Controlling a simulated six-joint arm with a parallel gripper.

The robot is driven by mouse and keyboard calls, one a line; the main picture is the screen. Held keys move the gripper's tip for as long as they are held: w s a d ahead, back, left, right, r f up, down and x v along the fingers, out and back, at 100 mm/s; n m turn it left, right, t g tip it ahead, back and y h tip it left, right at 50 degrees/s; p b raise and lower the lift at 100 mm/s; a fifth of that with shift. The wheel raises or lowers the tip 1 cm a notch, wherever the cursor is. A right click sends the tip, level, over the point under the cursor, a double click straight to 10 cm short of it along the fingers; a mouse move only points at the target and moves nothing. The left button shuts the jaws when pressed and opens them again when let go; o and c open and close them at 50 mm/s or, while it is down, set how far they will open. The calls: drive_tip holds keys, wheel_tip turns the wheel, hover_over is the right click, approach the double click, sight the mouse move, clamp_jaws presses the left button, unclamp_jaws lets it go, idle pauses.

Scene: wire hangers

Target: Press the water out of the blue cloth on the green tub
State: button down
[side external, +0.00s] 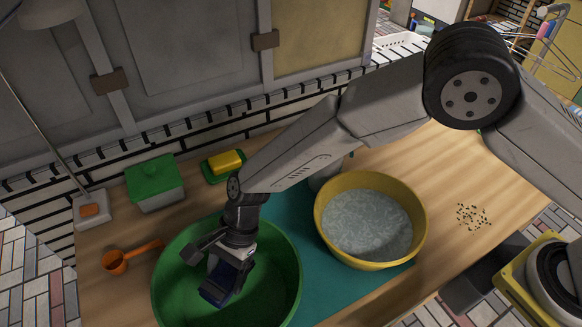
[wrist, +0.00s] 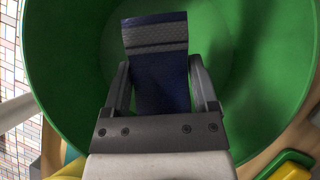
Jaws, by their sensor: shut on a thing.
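A dark blue cloth (side external: 223,281) with a grey band is between the fingers of my gripper (side external: 228,263). My gripper is shut on the cloth. In the wrist view the cloth (wrist: 160,65) stands out beyond the fingers of my gripper (wrist: 163,85), its grey band near the far end. The cloth is over the inside of the large green tub (side external: 286,262), which also fills most of the wrist view (wrist: 265,60). I cannot tell whether the cloth touches the tub. No water shows clearly in the tub.
A yellow basin (side external: 420,215) with cloudy water stands right of the tub on a teal mat (side external: 310,290). Seeds lie on the bare wood at right.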

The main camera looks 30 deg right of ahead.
sight(231, 301)
drive_tip(key=shift+f, duration=0.25)
drive_tip(key=shift+f, duration=0.15)
drive_tip(key=shift+f, duration=2.9)
drive_tip(key=shift+f, duration=0.5)
drive_tip(key=shift+s+d+f, duration=0.1)
drive_tip(key=shift+d+f, duration=0.05)
drive_tip(key=shift+f, duration=0.1)
idle(0.4)
drive_tip(key=shift+r, duration=0.55)
drive_tip(key=shift+f, duration=0.35)
